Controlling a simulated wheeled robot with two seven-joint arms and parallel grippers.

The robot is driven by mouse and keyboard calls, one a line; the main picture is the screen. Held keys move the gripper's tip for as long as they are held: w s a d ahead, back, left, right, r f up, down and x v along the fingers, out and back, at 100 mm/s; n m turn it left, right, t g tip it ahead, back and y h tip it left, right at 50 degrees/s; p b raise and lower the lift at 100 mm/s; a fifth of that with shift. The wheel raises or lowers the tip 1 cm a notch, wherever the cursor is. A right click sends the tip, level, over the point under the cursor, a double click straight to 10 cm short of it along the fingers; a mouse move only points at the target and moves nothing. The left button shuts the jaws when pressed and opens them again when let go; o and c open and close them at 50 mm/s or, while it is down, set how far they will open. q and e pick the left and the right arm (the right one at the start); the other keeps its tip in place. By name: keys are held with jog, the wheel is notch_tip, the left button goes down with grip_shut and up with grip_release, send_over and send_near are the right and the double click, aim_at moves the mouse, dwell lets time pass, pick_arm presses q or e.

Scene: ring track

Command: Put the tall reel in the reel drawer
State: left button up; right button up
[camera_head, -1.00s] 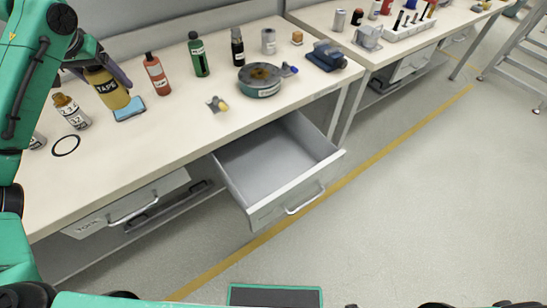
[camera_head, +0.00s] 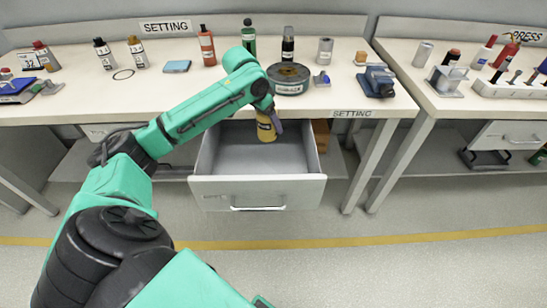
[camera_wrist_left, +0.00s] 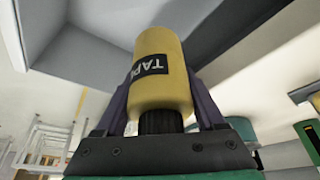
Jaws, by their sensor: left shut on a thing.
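The tall reel is a yellow cylinder with a black TAPE label (camera_head: 266,131). It also shows large in the left wrist view (camera_wrist_left: 162,75). My left gripper (camera_head: 270,121) is shut on it, with a purple finger on each side in the wrist view. The reel hangs over the back part of the open drawer (camera_head: 257,194), within its side walls in the head view. I cannot tell whether it touches the drawer floor. The grey drawer looks otherwise empty. My right gripper is out of view.
On the bench (camera_head: 150,92) above the drawer stand a round green-grey tin (camera_head: 288,79), a green bottle (camera_head: 249,38), a red bottle (camera_head: 207,47) and a blue vise-like block (camera_head: 376,81). A blue pad (camera_head: 176,67) lies further left. The floor in front is clear.

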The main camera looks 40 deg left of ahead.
aim_at(260, 137)
pick_arm(q)
notch_tip(260, 137, down, 14)
jog(key=shift+w+d+r+b, duration=0.1)
jog(key=shift+d+b, duration=0.05)
jog(key=shift+b, duration=0.8)
jog(key=o, duration=1.5)
jog(key=shift+o, duration=0.2)
jog(key=p+v, duration=0.2)
jog(key=v, duration=0.9)
jog(key=shift+r, duration=0.1)
jog(key=shift+s+r, duration=0.25)
jog(key=shift+r, duration=0.15)
